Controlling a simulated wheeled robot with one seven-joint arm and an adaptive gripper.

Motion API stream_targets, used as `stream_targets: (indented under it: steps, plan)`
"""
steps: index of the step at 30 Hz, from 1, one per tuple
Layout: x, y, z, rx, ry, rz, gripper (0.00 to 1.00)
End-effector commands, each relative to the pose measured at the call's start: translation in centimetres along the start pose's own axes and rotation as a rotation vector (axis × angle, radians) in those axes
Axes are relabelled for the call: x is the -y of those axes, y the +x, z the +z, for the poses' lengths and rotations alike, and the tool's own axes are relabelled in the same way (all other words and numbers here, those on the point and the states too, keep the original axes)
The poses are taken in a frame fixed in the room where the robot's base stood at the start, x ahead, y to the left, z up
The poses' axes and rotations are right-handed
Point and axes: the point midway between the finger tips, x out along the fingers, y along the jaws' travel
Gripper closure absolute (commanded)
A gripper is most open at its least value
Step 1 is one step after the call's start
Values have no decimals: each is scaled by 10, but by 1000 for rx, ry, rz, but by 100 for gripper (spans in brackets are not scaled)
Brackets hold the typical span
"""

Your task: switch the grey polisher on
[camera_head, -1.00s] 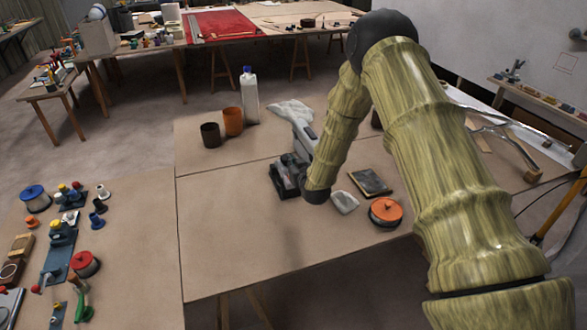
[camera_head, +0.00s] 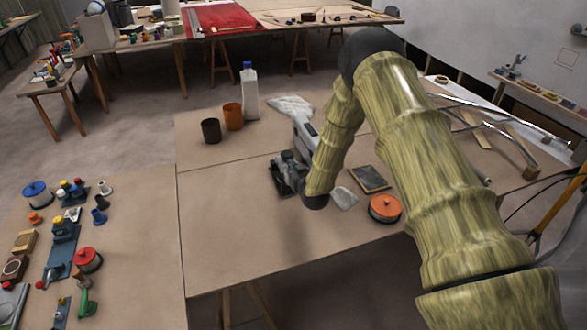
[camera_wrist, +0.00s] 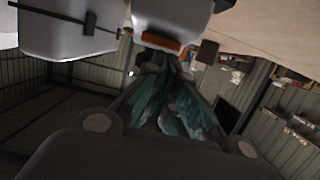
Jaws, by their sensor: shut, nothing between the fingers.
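The grey polisher (camera_head: 304,132) lies on the brown table, left of my forearm and partly hidden by it. Its pale grey body (camera_wrist: 70,36) fills the upper left of the wrist view. Another pale part with an orange strip (camera_wrist: 160,40) is at the top middle. My gripper (camera_wrist: 172,80) shows as dark teal fingers close together below this part, shut and empty. In the head view my gripper is a dark shape beside the polisher's near end, hard to separate from it. I cannot tell whether the fingers touch the polisher. The switch's state cannot be made out.
A dark flat block (camera_head: 370,178), a crumpled pale cloth (camera_head: 344,198) and an orange round tin (camera_head: 385,208) lie right of my wrist. A white bottle (camera_head: 250,95), orange cup (camera_head: 232,116) and dark cup (camera_head: 211,130) stand behind left. The table's front left is clear.

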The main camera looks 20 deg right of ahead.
Motion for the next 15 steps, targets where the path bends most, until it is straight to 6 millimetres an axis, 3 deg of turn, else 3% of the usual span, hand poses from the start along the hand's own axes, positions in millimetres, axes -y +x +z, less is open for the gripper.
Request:
stream_targets:
  steps: [3,15]
  plan:
    - [2,2,10,1,-41,9,100]
    - [4,-1,-6,0,-44,9,100]
